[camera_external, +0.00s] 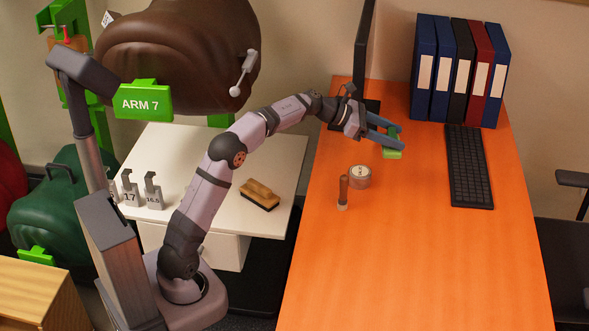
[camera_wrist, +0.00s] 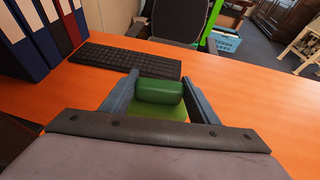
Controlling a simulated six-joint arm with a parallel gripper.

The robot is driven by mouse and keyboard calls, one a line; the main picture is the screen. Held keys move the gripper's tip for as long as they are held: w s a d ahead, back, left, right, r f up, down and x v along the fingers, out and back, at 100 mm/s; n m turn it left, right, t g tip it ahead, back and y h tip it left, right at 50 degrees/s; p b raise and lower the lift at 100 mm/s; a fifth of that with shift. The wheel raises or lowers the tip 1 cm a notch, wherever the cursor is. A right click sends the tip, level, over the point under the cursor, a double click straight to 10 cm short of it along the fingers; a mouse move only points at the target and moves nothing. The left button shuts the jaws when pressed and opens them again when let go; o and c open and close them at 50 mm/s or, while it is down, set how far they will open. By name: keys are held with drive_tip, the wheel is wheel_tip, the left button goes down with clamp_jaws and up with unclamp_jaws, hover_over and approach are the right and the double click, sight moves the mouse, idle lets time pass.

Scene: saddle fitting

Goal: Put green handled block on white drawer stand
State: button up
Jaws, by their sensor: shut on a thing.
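The green handled block (camera_external: 392,154) is at the far part of the orange desk in the external view. In the wrist view its dark green handle (camera_wrist: 160,91) sits between my two blue-grey fingers. My gripper (camera_external: 396,139) is shut on it. I cannot tell whether the block touches the desk or is just above it. The white drawer stand (camera_external: 215,160) is left of the desk, with a drawer front below its flat top. A wooden brush (camera_external: 260,195) lies on its right part, and several grey numbered blocks stand at its left edge.
On the orange desk (camera_external: 420,260) are a round tin (camera_external: 359,176), a small upright wooden-handled tool (camera_external: 343,192), a black keyboard (camera_external: 468,165) and several binders (camera_external: 455,70). A monitor (camera_external: 362,55) stands behind my wrist. A brown saddle (camera_external: 180,55) hangs above the stand.

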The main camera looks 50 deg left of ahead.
drive_tip(key=s+a+f+n+t+y+b, duration=0.1)
drive_tip(key=s+a+n+y+b, duration=0.2)
drive_tip(key=a, duration=0.6)
drive_tip(key=s+a+f+n+t+y+b, duration=0.1)
drive_tip(key=s+a+n+y+b, duration=0.15)
drive_tip(key=a+b, duration=0.4)
drive_tip(key=s+a+f+n+t+y+b, duration=0.1)
drive_tip(key=s+a+f+n+y+b, duration=0.15)
drive_tip(key=a, duration=0.75)
drive_tip(key=n+g+y+b, duration=0.5)
drive_tip(key=n+y+b, duration=0.2)
drive_tip(key=n+y, duration=0.35)
hover_over(186, 170)
drive_tip(key=shift+y, duration=0.35)
wheel_tip(186, 170, down, 20)
drive_tip(key=shift+w+a+f, duration=0.1)
drive_tip(key=shift+f, duration=0.1)
drive_tip(key=shift+f, duration=0.1)
drive_tip(key=shift+f+b, duration=1.75)
